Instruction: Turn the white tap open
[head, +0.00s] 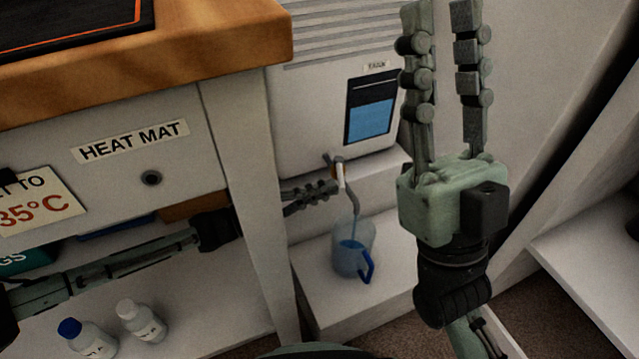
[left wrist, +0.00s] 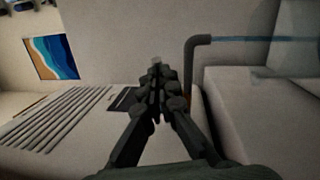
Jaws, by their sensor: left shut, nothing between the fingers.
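The tap under the tank (head: 335,130) has a white handle (head: 341,176) that hangs down beside its grey bent spout (head: 355,196). The spout also shows in the left wrist view (left wrist: 191,62), with a bluish stream leaving its end. A clear jug (head: 352,250) with a blue handle stands below the spout, and the stream falls into it. My left gripper (head: 335,188) is shut and empty, its tips close beside the white handle; I cannot tell if they touch. It also shows in the left wrist view (left wrist: 156,66). My right gripper (head: 436,8) is open and empty, raised at right.
The wooden bench (head: 200,50) with its leg (head: 245,150) stands left of the tank, and my left arm passes beneath it. Two white bottles (head: 141,320) (head: 87,338) stand on the lower shelf. A white ledge (head: 320,300) carries the jug.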

